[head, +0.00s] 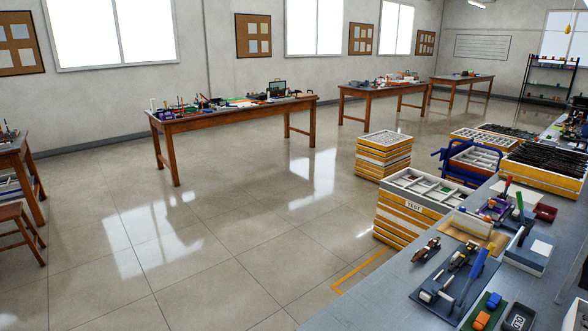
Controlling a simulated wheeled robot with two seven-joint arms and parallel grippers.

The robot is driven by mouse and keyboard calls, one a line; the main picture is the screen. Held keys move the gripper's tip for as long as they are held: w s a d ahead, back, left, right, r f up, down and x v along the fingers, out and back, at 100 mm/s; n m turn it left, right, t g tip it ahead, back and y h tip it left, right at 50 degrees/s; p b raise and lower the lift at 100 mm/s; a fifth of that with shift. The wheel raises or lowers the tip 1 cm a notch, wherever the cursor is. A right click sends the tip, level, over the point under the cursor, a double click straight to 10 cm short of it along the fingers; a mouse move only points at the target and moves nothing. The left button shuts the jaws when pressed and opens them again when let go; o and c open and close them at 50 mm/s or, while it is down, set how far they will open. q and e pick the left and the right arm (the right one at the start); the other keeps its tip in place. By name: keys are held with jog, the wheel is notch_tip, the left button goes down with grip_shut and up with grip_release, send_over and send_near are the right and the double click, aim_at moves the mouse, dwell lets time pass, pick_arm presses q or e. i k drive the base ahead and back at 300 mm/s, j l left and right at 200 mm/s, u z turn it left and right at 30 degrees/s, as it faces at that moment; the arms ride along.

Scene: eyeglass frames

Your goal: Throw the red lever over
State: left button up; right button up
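A small upright red handle (507,187), which looks like the red lever, stands towards the back of the grey workbench (400,278) at the right. It leans slightly, and its base among the small parts is too small to make out. A green handle (519,201) stands just in front of it to the right. A larger blue handle (476,268) rises tilted from a device on a dark plate, nearer to me. Neither of my grippers is in view.
Stacked yellow-edged trays (410,228) stand against the bench's far left side, with another stack (383,163) beyond. A blue cart (450,157) is behind them. Wooden tables (240,119) stand along the far wall. The tiled floor (210,245) at left and centre is clear.

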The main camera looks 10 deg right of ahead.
aim_at(509, 179)
jog(key=i+j+u, duration=0.6)
jog(key=i, duration=0.35)
jog(key=i+j+u, duration=0.15)
jog(key=i+u, duration=0.15)
jog(key=i, duration=0.2)
jog(key=i+l+z, duration=0.1)
jog(key=i+z, duration=0.85)
jog(key=i+j+z, duration=0.25)
jog(key=z, duration=0.2)
jog(key=i+l+z, duration=0.25)
jog(key=i+z, duration=0.15)
jog(key=i+l+z, duration=0.15)
jog(key=i+z, duration=0.6)
jog(key=i+j+z, duration=0.15)
jog(key=i+z, duration=0.25)
jog(key=i, duration=0.1)
